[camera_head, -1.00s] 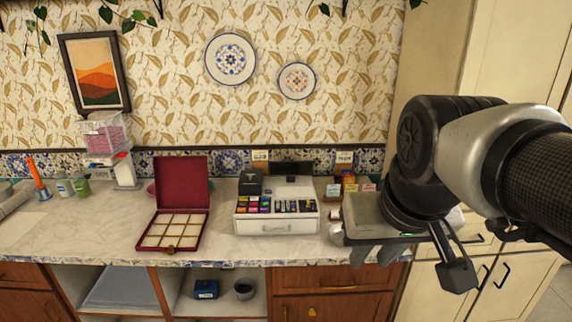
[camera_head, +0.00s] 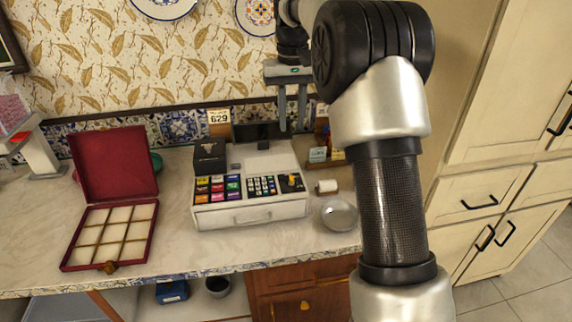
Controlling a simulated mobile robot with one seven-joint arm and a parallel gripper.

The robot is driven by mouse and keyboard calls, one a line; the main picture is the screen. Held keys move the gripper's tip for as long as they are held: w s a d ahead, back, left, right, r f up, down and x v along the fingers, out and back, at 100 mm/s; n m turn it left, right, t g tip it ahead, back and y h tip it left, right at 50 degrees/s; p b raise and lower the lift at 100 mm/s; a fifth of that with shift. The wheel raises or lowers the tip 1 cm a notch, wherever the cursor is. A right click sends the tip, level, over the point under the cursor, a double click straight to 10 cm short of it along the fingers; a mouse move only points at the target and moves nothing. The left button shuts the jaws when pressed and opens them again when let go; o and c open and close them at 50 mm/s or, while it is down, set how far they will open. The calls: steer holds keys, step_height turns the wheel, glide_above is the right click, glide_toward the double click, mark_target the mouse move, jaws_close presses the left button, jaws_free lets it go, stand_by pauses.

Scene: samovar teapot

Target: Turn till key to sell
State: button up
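The white till (camera_head: 250,215) stands on the counter, with coloured buttons on its left and a grey-and-black keypad in the middle. At the right end of its panel is a small dark key switch with a yellow part (camera_head: 294,182); its exact setting is too small to read. My gripper (camera_head: 292,126) points down above and behind the till's right side, apart from it. Its two fingers are spread with nothing between them.
An open red compartment box (camera_head: 110,225) lies left of the till. A black box (camera_head: 209,158) and a dark display (camera_head: 258,131) stand at the till's back. A metal bowl (camera_head: 339,214) and a white roll (camera_head: 327,187) sit to its right. Bare counter lies in front.

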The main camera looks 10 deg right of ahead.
mark_target(292, 176)
steer(key=f+b, duration=0.1)
steer(key=f, duration=1.5)
steer(key=shift+s+f+b, duration=0.2)
steer(key=shift+f+b, duration=0.2)
jaws_close()
